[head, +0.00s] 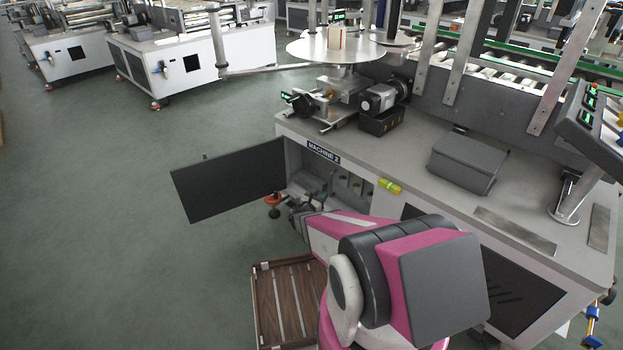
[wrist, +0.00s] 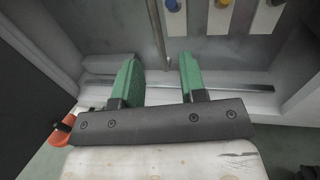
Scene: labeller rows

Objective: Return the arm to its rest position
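My gripper (wrist: 159,62) shows in the wrist view with its two green fingers apart and nothing between them. It is inside or just at the mouth of the open cabinet (wrist: 220,60) of the labelling machine. A thin metal rod stands beyond the fingers, and white panels with blue and yellow knobs (wrist: 222,3) show above. In the head view my pink, white and black arm reaches from the bottom toward the cabinet opening (head: 350,183). My gripper (head: 297,207) is small and dark there, and its fingers are hard to make out.
The dark cabinet door (head: 230,181) stands open to the left of the opening. The worktop (head: 400,150) above carries a grey box (head: 466,163). A slatted wooden tray (head: 264,310) lies below my arm. Open floor is at left.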

